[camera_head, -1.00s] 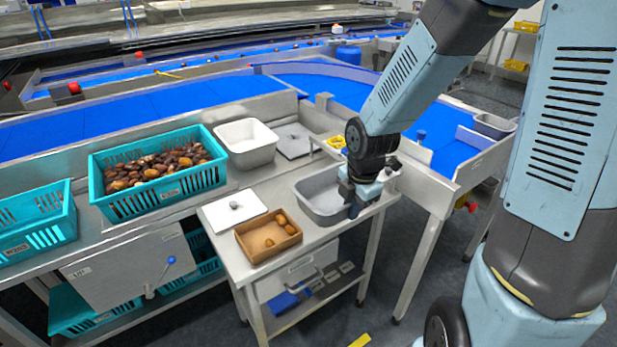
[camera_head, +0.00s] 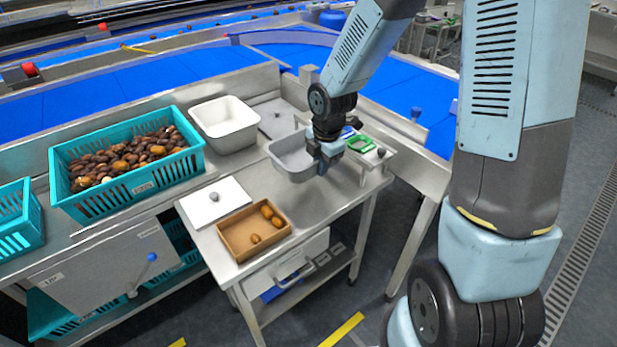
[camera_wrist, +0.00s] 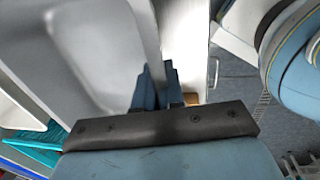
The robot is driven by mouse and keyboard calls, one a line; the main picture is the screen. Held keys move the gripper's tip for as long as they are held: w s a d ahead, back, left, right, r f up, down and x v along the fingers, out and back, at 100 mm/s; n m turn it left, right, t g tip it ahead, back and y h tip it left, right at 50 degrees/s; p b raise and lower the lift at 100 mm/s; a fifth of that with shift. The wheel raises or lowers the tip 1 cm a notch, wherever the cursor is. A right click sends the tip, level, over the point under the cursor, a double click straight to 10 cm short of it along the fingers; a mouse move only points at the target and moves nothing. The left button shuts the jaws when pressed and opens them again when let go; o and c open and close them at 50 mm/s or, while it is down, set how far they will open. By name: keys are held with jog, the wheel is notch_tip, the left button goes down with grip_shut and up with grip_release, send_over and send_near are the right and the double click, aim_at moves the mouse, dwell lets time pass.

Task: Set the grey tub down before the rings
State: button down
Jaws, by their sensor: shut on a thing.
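The grey tub (camera_head: 284,163) is a shallow rectangular container, seen near the back of the small steel side table. My gripper (camera_head: 324,165) is shut on its near right wall. In the wrist view the tub (camera_wrist: 92,55) fills the upper left, with its rim between my fingers (camera_wrist: 158,90). The tub looks level and empty; whether it touches the table is hard to tell. A green ring (camera_head: 361,143) lies on a raised steel ledge just right of my gripper. Other rings there are partly hidden by my wrist.
A brown box (camera_head: 230,241) with a few dates and a white board (camera_head: 203,212) with a grey knob occupy the table's left and front. A white tub (camera_head: 224,143) and a teal crate of dates (camera_head: 96,205) stand left. Bare tabletop (camera_head: 318,200) lies in front of the grey tub.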

send_over(309, 186)
jog(key=f, duration=0.6)
jog(key=shift+s+d+f, duration=0.1)
jog(key=shift+s+f, duration=0.1)
jog(key=shift+f, duration=1.6)
jog(key=c, duration=1.2)
grip_release()
jog(key=shift+c, duration=0.2)
